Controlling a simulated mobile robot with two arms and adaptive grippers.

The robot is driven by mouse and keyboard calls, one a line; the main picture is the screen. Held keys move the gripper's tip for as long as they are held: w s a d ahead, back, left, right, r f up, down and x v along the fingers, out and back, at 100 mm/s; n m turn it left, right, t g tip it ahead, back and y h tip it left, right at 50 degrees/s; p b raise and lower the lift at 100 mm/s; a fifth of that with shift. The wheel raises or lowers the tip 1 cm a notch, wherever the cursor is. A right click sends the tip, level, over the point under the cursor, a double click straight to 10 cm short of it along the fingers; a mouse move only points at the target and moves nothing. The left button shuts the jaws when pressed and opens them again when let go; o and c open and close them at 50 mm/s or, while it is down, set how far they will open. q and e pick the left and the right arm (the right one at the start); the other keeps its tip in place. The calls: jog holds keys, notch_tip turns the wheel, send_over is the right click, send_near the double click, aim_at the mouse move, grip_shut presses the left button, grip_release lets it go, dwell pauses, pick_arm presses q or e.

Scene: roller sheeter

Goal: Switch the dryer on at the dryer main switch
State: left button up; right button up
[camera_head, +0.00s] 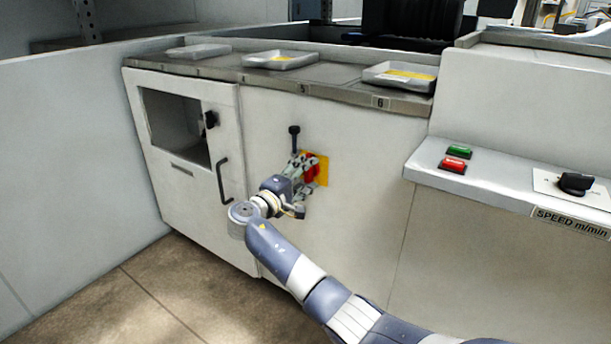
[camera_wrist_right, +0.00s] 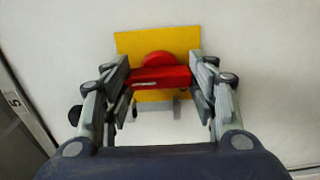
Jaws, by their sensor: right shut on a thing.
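The dryer main switch is a red rotary handle (camera_head: 311,172) on a yellow plate (camera_head: 322,169), set in the white front panel of the cabinet. My right gripper (camera_head: 305,168) is at the switch, its fingers on either side of the red handle. In the right wrist view the red handle (camera_wrist_right: 162,77) lies crosswise between the two fingers of the gripper (camera_wrist_right: 160,80), with the yellow plate (camera_wrist_right: 150,42) behind it. The gripper is shut on the handle. The fingers hide part of the handle and plate in the head view. My left gripper is not in view.
A black knob on a stem (camera_head: 294,131) sticks out just above the switch. To the left is a cabinet door with a dark handle (camera_head: 221,180). Shallow trays (camera_head: 281,61) stand on the counter above. Green (camera_head: 460,151) and red (camera_head: 453,165) buttons and a speed knob (camera_head: 575,183) sit at right.

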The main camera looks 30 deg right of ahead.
jog(key=o, duration=1.1)
jog(key=shift+c, duration=0.2)
jog(key=v, duration=1.2)
jog(key=shift+f, duration=0.1)
